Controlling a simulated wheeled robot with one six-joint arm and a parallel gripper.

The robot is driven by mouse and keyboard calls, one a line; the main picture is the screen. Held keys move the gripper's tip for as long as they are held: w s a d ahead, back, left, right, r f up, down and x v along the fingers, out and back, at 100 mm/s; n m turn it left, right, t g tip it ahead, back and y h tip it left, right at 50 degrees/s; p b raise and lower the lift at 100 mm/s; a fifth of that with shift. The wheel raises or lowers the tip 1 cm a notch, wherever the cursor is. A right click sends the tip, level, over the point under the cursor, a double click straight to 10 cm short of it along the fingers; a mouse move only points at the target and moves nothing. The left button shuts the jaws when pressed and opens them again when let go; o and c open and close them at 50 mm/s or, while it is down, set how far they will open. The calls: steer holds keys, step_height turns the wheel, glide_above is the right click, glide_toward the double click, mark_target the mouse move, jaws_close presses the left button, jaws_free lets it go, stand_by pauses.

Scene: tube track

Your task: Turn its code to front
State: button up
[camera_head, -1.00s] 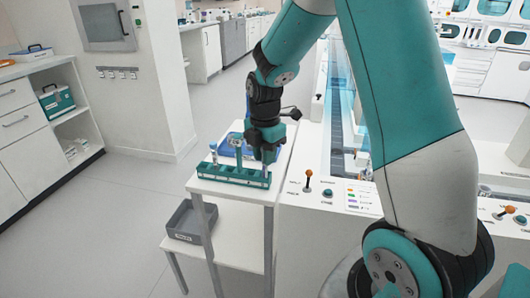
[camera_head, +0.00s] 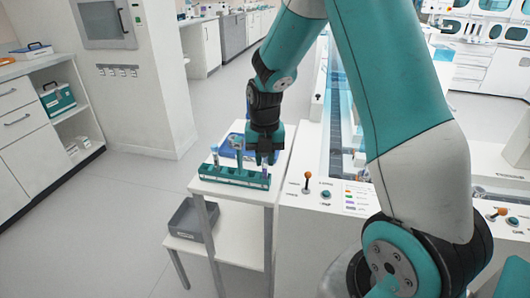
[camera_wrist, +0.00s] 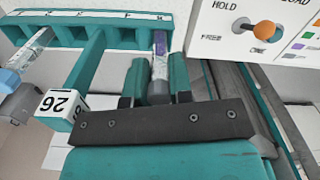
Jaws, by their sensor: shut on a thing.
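My gripper (camera_head: 265,160) is over the right end of a teal tube rack (camera_head: 225,174) on a small white table. In the wrist view my gripper (camera_wrist: 159,75) has its two teal fingers shut on a slim tube (camera_wrist: 160,45). That tube shows a pale label with a purple band near the rack. Whether its lower end is still in a rack slot is unclear. The code itself is too small to make out. Another tube (camera_head: 214,151) with a bluish cap stands at the rack's left; it also shows in the wrist view (camera_wrist: 35,48).
A blue box (camera_head: 234,145) lies behind the rack. A grey bin (camera_head: 190,220) sits on the lower shelf. A control panel with an orange-knobbed lever (camera_head: 307,178) is to the right.

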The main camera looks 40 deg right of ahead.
steer(key=n, duration=0.3)
steer(key=shift+p, duration=0.35)
steer(key=shift+f, duration=0.1)
steer(key=o, duration=0.8)
step_height(320, 180, up, 18)
steer(key=p, duration=0.1)
steer(key=shift+f, duration=0.25)
stand_by(0.4)
